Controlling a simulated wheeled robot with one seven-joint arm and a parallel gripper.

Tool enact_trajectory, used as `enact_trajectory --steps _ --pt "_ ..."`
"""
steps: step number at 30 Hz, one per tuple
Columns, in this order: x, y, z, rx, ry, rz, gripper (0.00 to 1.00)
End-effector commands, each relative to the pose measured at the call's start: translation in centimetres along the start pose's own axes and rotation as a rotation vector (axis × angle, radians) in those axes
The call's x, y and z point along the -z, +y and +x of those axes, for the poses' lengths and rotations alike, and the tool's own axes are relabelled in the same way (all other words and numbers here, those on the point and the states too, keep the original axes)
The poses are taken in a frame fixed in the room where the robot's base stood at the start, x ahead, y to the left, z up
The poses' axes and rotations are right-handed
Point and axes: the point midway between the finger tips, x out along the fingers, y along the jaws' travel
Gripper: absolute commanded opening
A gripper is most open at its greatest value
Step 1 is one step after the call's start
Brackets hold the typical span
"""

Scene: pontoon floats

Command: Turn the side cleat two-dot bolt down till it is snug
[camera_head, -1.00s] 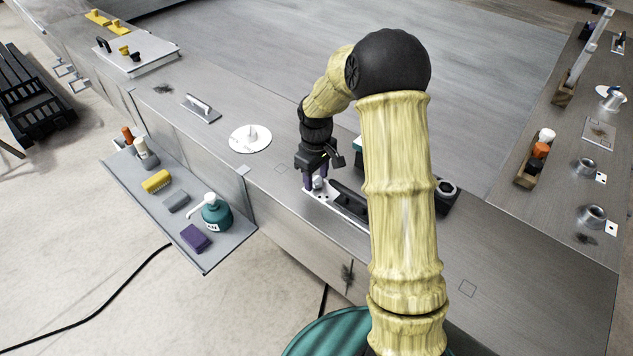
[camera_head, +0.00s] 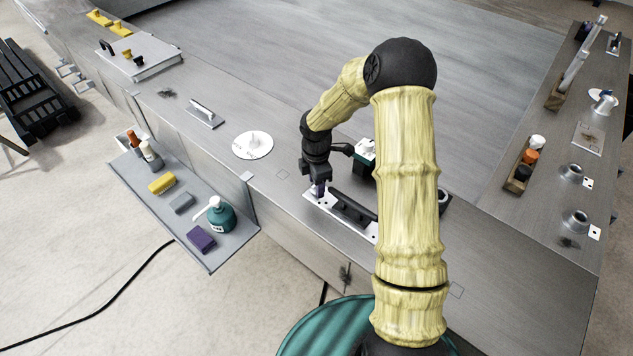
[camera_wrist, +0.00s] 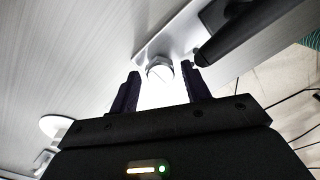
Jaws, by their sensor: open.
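The side cleat is a black bar (camera_head: 354,208) on a white base plate (camera_head: 366,231), lying on the grey deck beside my arm. In the wrist view the black cleat (camera_wrist: 240,32) runs off to the upper right. A pale bolt head (camera_wrist: 160,66) stands on the plate's near end; its dots cannot be made out. My gripper (camera_head: 318,190) is over that end of the plate, pointing down. In the wrist view its two dark fingers (camera_wrist: 160,86) are open, one on each side of the bolt head, with gaps between. The head view hides the bolt behind the fingers.
A teal-and-white item (camera_head: 365,152) stands close behind my gripper. A white round disc (camera_head: 253,145) lies to the left. A side shelf (camera_head: 212,262) holds a teal pump bottle (camera_head: 221,216), a yellow brush (camera_head: 162,183) and blocks. The deck between disc and cleat is mostly clear.

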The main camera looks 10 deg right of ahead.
Motion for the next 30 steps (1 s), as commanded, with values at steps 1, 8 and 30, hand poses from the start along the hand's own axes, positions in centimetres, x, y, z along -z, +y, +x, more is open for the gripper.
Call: enact_trajectory --steps 1,8,30 --pt "0.00 0.00 0.07 0.000 0.000 -0.002 0.47" --pt "-0.01 -0.01 -0.01 0.000 0.000 -0.013 0.47" --pt "-0.15 -0.10 -0.36 0.004 0.001 -0.973 0.47"
